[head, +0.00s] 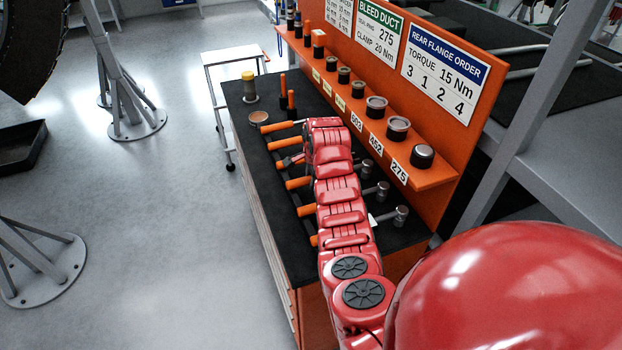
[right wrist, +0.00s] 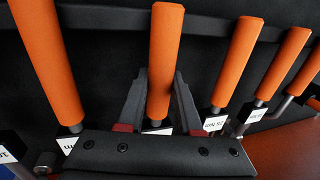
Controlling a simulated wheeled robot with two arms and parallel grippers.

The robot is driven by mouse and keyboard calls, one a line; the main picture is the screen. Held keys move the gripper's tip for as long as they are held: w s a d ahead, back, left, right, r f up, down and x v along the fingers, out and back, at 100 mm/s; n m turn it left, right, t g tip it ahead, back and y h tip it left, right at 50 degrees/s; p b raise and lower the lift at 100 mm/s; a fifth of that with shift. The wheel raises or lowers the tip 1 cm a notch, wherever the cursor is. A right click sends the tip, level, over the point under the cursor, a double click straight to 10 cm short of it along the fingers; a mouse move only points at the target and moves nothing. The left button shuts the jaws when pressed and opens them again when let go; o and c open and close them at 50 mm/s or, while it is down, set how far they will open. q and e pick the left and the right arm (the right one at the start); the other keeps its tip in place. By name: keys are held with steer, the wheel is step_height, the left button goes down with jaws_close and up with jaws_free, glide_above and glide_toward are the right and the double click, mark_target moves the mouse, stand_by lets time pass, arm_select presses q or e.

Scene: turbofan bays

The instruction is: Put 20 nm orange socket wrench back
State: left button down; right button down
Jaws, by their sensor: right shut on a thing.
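Several socket wrenches with orange handles lie side by side on the black bench top (head: 262,110). My right arm reaches over them in the head view, and my right gripper (head: 291,160) is at the handles near the far end. In the right wrist view, its two dark fingers (right wrist: 160,85) stand on either side of one orange handle (right wrist: 165,50) and are shut on it. The held wrench's lower part and most of its label are hidden by the gripper. I cannot tell whether it rests on the bench or is slightly raised. My left gripper is not in view.
Neighbouring handles (right wrist: 237,60) stand close on both sides. An orange back panel with a shelf of sockets (head: 398,128) borders the bench on the right.

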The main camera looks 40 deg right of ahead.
steer(key=shift+f, duration=0.35)
steer(key=c, duration=0.5)
jaws_free()
steer(key=shift+f, duration=0.1)
steer(key=shift+s+r+b, duration=0.15)
steer(key=shift+r+b, duration=0.45)
steer(key=shift+r, duration=0.1)
steer(key=b+v, duration=0.1)
steer(key=v, duration=0.2)
steer(key=shift+r+b, duration=0.25)
steer(key=shift+b, duration=0.1)
steer(key=d+p+v, duration=0.1)
steer(key=p+v, duration=0.2)
steer(key=v, duration=0.9)
steer(key=shift+s+a+r, duration=0.15)
steer(key=shift+a+r, duration=0.1)
steer(key=shift+a, duration=0.3)
